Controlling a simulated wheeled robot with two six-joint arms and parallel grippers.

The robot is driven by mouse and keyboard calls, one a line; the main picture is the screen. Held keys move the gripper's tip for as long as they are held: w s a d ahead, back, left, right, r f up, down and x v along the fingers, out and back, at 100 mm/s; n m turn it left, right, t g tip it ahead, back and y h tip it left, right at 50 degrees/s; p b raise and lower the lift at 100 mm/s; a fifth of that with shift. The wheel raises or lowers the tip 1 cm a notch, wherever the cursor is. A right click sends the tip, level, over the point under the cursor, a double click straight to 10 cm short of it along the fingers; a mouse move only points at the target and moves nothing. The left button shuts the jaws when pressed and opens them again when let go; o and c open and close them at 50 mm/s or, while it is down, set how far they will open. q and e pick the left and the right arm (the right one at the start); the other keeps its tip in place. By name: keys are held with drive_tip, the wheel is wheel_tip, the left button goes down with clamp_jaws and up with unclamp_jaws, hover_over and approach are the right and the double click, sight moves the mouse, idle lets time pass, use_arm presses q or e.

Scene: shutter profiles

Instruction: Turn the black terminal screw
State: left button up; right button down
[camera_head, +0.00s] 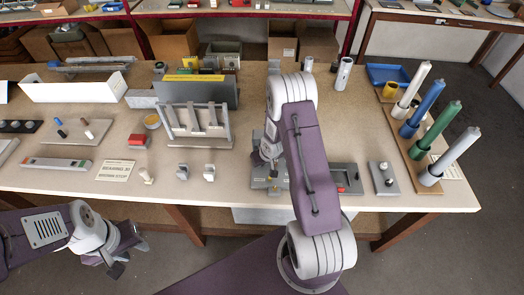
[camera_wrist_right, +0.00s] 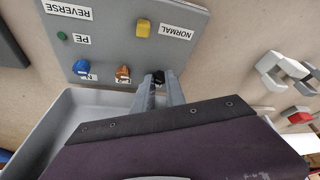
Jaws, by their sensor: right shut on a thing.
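In the right wrist view a grey terminal plate (camera_wrist_right: 110,50) shows upside-down labels REVERSE, PE, N and NORMAL. The black terminal screw (camera_wrist_right: 158,76) sits at its edge, between the fingertips of my right gripper (camera_wrist_right: 160,82), which is shut on it. The fingers partly hide the screw. In the head view the plate (camera_head: 258,184) lies near the table's front edge, and my right arm covers part of it. My left gripper (camera_head: 130,258) is open and empty, off the front of the table at the lower left.
Blue (camera_wrist_right: 81,68), orange (camera_wrist_right: 122,74), green (camera_wrist_right: 62,36) and yellow (camera_wrist_right: 143,29) terminals stand on the plate. A grey bin (camera_wrist_right: 45,125) lies below its edge. In the head view, a rack (camera_head: 195,125) stands left and coloured tubes (camera_head: 424,110) right.

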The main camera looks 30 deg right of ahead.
use_arm(q)
drive_tip(key=shift+r+p, duration=1.05)
drive_tip(key=shift+r, duration=0.6)
use_arm(e)
drive_tip(key=shift+d+r+n+y, duration=0.1)
drive_tip(key=shift+n+y, duration=0.2)
drive_tip(key=shift+n, duration=0.3)
use_arm(q)
drive_tip(key=shift+s, duration=0.1)
use_arm(e)
drive_tip(key=c, duration=1.4)
unclamp_jaws()
drive_tip(key=shift+o, duration=0.2)
use_arm(q)
drive_tip(key=shift+r+p, duration=0.5)
use_arm(e)
drive_tip(key=v, duration=0.9)
